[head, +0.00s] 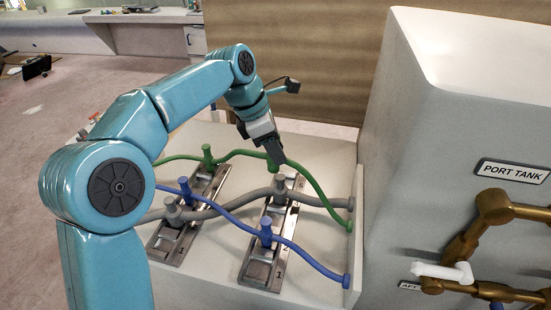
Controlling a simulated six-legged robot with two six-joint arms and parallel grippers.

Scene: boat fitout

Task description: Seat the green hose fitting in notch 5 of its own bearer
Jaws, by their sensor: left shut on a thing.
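My left gripper (275,150) points down over the far end of the right-hand metal bearer (283,222) and is shut on the green hose fitting (272,166). The green hose (315,184) runs from a green fitting (207,154) on the left-hand bearer (198,211), arches up to the gripper, then drops to the right wall. The held fitting looks raised above the right-hand bearer, whose numbers 1 and 2 show at its near end. Number 5 cannot be read. The fingers partly hide the fitting. My right gripper is not in view.
A grey fitting (279,184) and a blue fitting (266,232) stand on the right-hand bearer, with their hoses crossing close by. Another blue (185,189) and grey fitting (173,212) stand on the left-hand bearer. The port tank (440,130) and brass pipes (490,215) are at right.

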